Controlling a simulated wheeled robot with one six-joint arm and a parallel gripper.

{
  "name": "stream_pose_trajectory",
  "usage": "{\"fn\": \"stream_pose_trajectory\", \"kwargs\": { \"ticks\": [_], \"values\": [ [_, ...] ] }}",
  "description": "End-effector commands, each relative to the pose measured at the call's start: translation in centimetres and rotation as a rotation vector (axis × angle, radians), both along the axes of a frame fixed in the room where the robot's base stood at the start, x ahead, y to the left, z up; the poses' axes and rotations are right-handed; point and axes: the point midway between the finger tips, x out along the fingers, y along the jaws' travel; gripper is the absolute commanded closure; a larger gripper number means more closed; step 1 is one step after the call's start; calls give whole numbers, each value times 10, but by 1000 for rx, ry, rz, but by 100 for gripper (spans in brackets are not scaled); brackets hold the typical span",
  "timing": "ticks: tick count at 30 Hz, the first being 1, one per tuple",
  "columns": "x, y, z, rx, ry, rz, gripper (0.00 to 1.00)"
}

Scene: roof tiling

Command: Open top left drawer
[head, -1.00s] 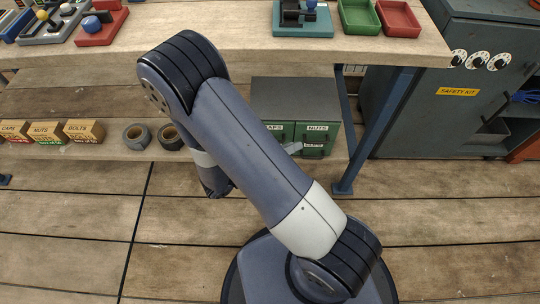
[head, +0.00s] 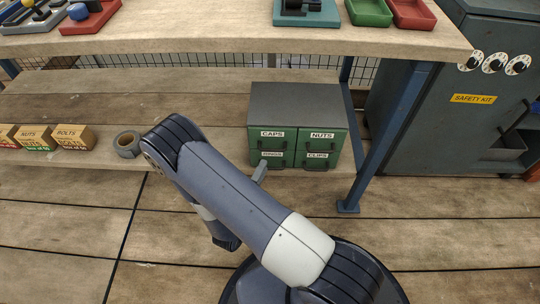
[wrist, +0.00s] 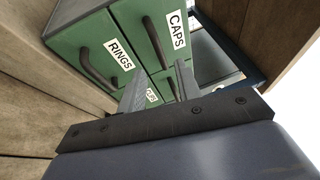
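A small cabinet with a dark grey top (head: 298,98) and green drawer fronts stands on the lower shelf. Its top left drawer, labelled CAPS (head: 272,142), appears shut; its dark bar handle (wrist: 155,42) shows in the wrist view. Below it is the RINGS drawer (wrist: 110,62), partly hidden by my gripper in the head view. The NUTS (head: 322,142) and CLIPS (head: 317,163) drawers are on the right. My gripper (head: 260,171) is in front of the lower left drawer, below the CAPS handle. In the wrist view its two fingers (wrist: 160,90) are apart, with no object between them.
A workbench top (head: 230,38) with trays overhangs the shelf. A blue table leg (head: 388,130) stands right of the cabinet. A tape roll (head: 127,145) and several small boxes (head: 74,137) sit to the left. A grey safety cabinet (head: 440,120) is at the far right.

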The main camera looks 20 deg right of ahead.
Motion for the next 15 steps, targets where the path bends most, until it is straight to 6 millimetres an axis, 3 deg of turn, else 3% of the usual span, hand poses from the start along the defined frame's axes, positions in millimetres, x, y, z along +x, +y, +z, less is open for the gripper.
{"fn": "stream_pose_trajectory", "kwargs": {
  "ticks": [6, 15],
  "values": [
    [25, -23, 4, 2, -2, -5, 68],
    [45, -40, 10, 1, -2, -3, 68]
  ]
}}
